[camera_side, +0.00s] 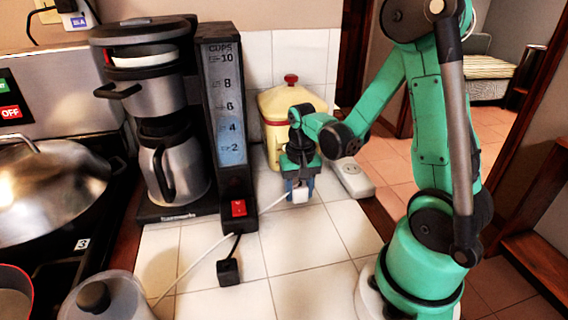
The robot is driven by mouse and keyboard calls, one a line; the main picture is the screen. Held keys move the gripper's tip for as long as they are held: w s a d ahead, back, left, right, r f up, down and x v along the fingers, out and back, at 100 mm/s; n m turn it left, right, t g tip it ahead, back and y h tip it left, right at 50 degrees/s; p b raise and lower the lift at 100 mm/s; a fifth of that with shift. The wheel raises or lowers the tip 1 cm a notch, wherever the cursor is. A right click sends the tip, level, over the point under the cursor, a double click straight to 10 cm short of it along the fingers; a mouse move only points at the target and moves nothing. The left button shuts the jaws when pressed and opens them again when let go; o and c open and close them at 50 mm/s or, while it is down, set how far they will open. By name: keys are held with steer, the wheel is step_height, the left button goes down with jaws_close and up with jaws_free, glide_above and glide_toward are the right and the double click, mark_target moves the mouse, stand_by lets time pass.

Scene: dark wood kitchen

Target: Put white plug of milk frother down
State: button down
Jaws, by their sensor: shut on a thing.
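My gripper (299,184) is shut on the white plug (300,195) and points down over the white tiled counter (285,245). The plug's white cord (208,250) runs left and down across the tiles toward a grey rounded appliance (105,298) at the bottom left, which may be the milk frother. I cannot tell whether the plug touches the counter or hangs just above it.
A coffee maker (165,120) stands on the left, its black plug (229,271) lying on the tiles. A yellow canister (285,105) is behind my gripper. A white socket block (352,178) lies right of it. The tiles in front are mostly clear.

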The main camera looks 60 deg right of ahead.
mark_target(299, 185)
steer(key=shift+f, duration=0.15)
steer(key=shift+f, duration=0.35)
steer(key=shift+f, duration=0.1)
steer(key=shift+c, duration=1.9)
jaws_free()
step_height(299, 185, up, 13)
steer(key=w+a+n+t, duration=0.1)
steer(key=a+n+t, duration=0.6)
steer(key=a, duration=0.5)
steer(key=shift+r+n, duration=0.2)
steer(key=shift+n, duration=0.8)
